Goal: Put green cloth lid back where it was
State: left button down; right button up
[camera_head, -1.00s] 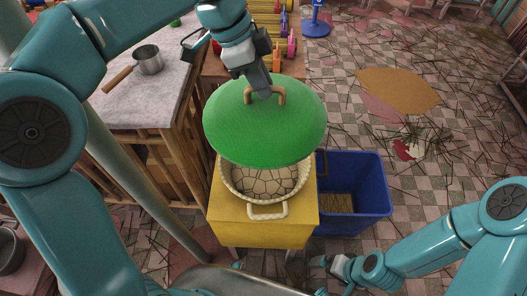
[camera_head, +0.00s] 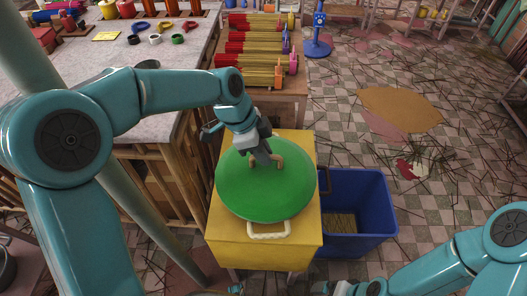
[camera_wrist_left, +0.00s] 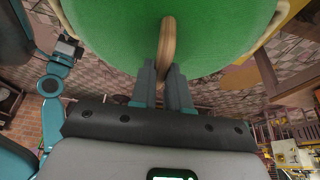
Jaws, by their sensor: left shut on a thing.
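The green cloth lid (camera_head: 255,195) is round with a tan arched handle (camera_head: 281,161). It covers the mouth of the pale basket, and only the basket's front handle (camera_head: 268,235) shows clearly below it. Basket and lid are on the yellow stand (camera_head: 235,250). My left gripper (camera_head: 266,156) is shut on the lid's handle. In the left wrist view the two fingers (camera_wrist_left: 166,72) hold the handle (camera_wrist_left: 167,45) between them, with the green lid (camera_wrist_left: 110,25) beyond. Whether the lid fully rests on the rim is hidden. My right gripper is low in the head view, mostly cut off.
A blue bin (camera_head: 370,200) stands right of the yellow stand. A grey-topped table (camera_head: 180,80) is at the left, and a wooden rack with incense bundles (camera_head: 262,50) is behind. The tiled floor (camera_head: 440,180) at the right has scattered sticks.

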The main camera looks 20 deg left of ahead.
pick_arm(q)
jog(key=shift+f, duration=0.15)
jog(key=c, duration=1.1)
grip_release()
jog(key=shift+r, duration=0.3)
jog(key=p+v, duration=0.1)
jog(key=v, duration=1.1)
